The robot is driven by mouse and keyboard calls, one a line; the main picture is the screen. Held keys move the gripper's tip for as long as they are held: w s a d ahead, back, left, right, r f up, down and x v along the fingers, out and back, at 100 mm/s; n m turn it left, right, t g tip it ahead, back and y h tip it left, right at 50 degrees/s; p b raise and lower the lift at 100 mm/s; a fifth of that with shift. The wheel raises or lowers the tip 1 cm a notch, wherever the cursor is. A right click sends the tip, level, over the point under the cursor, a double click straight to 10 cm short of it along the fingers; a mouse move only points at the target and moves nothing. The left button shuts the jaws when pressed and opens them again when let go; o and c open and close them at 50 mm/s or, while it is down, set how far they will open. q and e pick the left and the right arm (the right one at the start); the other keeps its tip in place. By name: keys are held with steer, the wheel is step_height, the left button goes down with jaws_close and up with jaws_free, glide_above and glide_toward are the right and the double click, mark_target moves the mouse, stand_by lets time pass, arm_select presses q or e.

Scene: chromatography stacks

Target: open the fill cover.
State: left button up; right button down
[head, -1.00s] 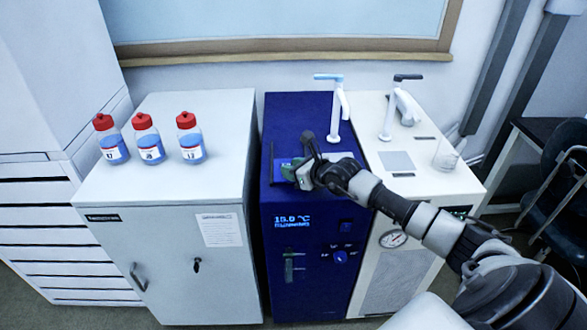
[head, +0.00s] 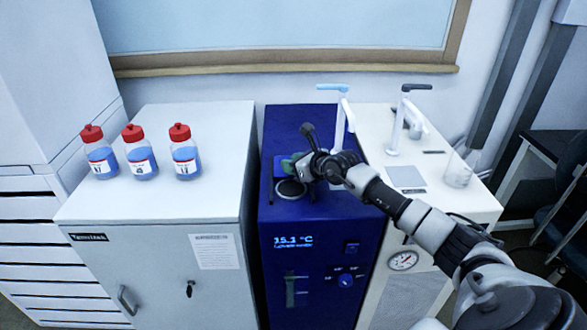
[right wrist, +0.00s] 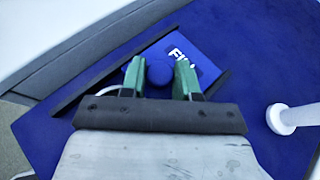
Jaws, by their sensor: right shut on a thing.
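The fill cover (right wrist: 203,52) is a blue plate with partly hidden white lettering, lying between two dark rails on top of the blue chiller (head: 287,128). Its round blue knob (right wrist: 158,70) sits between the green finger pads of my right gripper (right wrist: 158,80), which is shut on it. In the head view my right gripper (head: 293,166) is over the chiller top and hides most of the cover. A round fill opening (head: 290,189) with a pale rim shows uncovered just in front of the gripper. My left gripper is not in view.
A white cabinet (head: 190,130) with several red-capped bottles (head: 139,155) stands left.

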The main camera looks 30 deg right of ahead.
steer(key=c, duration=0.9)
jaws_free()
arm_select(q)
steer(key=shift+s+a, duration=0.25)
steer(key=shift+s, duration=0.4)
arm_select(e)
steer(key=shift+o, duration=0.2)
steer(key=shift+s, duration=0.1)
steer(key=shift+s+d+r, duration=0.1)
steer(key=shift+s, duration=0.2)
steer(key=v, duration=0.8)
steer(key=shift+s+d+r, duration=0.1)
steer(key=shift+s+d, duration=0.05)
steer(key=shift+s, duration=0.15)
steer(key=shift+s+d+r, duration=0.1)
steer(key=shift+s+r, duration=0.3)
steer(key=shift+s, duration=0.2)
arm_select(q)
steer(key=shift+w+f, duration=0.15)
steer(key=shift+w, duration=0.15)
